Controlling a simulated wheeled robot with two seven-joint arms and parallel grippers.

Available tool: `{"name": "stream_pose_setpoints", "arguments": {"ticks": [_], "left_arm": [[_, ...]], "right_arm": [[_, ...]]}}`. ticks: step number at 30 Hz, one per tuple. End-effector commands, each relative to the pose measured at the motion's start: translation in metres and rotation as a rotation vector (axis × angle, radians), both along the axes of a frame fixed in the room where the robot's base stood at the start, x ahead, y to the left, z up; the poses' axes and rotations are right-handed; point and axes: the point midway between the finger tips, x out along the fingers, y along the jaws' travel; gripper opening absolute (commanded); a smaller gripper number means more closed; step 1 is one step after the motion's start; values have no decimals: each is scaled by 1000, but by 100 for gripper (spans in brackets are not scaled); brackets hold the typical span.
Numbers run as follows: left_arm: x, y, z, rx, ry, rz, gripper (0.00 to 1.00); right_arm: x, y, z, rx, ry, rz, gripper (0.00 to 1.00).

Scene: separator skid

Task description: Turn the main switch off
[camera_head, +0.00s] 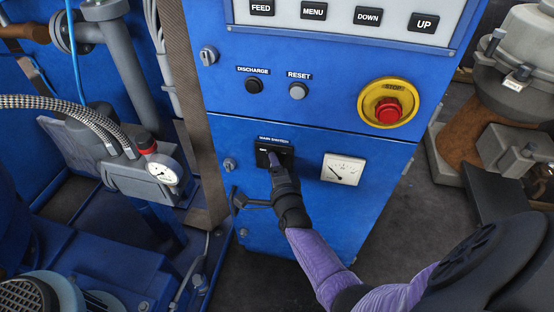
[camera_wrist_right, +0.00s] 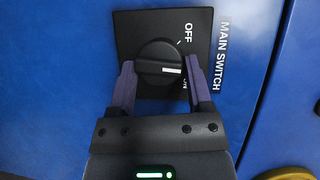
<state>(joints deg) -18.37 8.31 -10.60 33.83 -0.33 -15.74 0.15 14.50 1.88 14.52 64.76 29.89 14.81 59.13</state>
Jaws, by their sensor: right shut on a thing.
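The main switch shows in the head view (camera_head: 262,158) as a black plate on the blue cabinet, under the MAIN SWITCH label. In the right wrist view its round black knob (camera_wrist_right: 158,66) sits on the plate, which appears turned sideways. The knob's white mark points right, toward the partly hidden ON lettering and away from OFF (camera_wrist_right: 187,35). My right gripper (camera_wrist_right: 160,85) is shut on the knob, with a purple finger on either side. In the head view the right gripper (camera_head: 274,162) covers part of the switch. My left gripper is not in view.
A red stop button (camera_head: 387,110) on a yellow ring sits above right of the switch. A white meter (camera_head: 343,169) is to its right. The discharge (camera_head: 254,86) and reset (camera_head: 298,91) buttons are above. A pressure gauge (camera_head: 163,171) and hoses stand at left.

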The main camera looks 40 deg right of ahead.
Motion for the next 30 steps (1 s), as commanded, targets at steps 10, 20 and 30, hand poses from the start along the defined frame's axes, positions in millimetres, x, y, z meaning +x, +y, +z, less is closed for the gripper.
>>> {"name": "stream_pose_setpoints", "arguments": {"ticks": [10, 20, 30], "left_arm": [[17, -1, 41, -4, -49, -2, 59], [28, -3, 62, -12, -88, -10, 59], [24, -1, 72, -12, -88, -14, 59]], "right_arm": [[2, 1, 11, -207, 242, -1, 6], [4, 3, 11, -394, 464, -1, 6], [5, 4, 10, -531, 621, 0, 5]]}}
